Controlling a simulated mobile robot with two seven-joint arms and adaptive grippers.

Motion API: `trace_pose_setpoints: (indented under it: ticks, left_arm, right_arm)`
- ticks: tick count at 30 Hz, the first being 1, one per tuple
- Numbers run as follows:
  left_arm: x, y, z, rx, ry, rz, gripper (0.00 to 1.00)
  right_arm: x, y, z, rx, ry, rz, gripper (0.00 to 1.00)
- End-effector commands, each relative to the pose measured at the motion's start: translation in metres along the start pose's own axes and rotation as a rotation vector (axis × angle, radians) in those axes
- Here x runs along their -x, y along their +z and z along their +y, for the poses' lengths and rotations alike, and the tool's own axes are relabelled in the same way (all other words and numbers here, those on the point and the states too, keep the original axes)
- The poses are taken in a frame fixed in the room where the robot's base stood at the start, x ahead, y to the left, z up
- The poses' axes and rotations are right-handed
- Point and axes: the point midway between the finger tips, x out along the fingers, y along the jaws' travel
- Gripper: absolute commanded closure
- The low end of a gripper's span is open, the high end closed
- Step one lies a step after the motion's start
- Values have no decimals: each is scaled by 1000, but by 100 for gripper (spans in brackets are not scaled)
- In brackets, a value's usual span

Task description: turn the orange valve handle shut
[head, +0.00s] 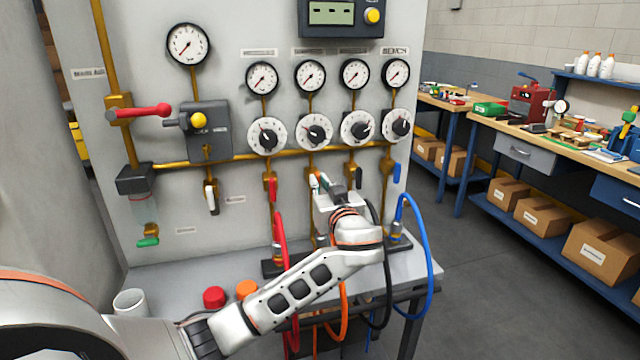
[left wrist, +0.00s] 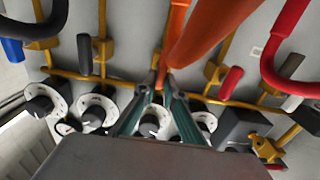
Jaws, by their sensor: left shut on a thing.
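My left gripper (head: 322,181) reaches up to the row of hose valves on the grey panel, at the valve between the red and black handles. In the left wrist view its teal fingers (left wrist: 164,97) are close together around a narrow orange piece, the orange valve handle (left wrist: 162,76). The gripper is shut on it. In the head view the gripper and wrist hide most of this handle, so its exact angle is hard to tell. A thick orange hose (left wrist: 212,38) passes close to the fingers. My right gripper is not in view.
A red handle (head: 273,190) and red hose (head: 280,240) are left of the gripper. A black handle (head: 358,185) and blue handle (head: 397,172) are close on the right. Dials (head: 314,132) sit above. A white cup (head: 130,302) stands at the bench's left.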

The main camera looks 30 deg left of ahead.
Motion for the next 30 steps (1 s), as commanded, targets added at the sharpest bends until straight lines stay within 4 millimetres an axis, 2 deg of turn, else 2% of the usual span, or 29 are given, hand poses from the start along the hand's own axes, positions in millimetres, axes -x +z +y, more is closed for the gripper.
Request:
trace_pose_setpoints:
  ticks: [8, 14, 30]
  left_arm:
    - [1, 1, 1, -71, -1, -5, 100]
    - [1, 1, 3, -193, -1, -6, 100]
    - [0, 0, 10, -687, 0, -1, 100]
  right_arm:
    - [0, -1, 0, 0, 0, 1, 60]
    - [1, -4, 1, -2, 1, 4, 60]
    - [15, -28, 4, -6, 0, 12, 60]
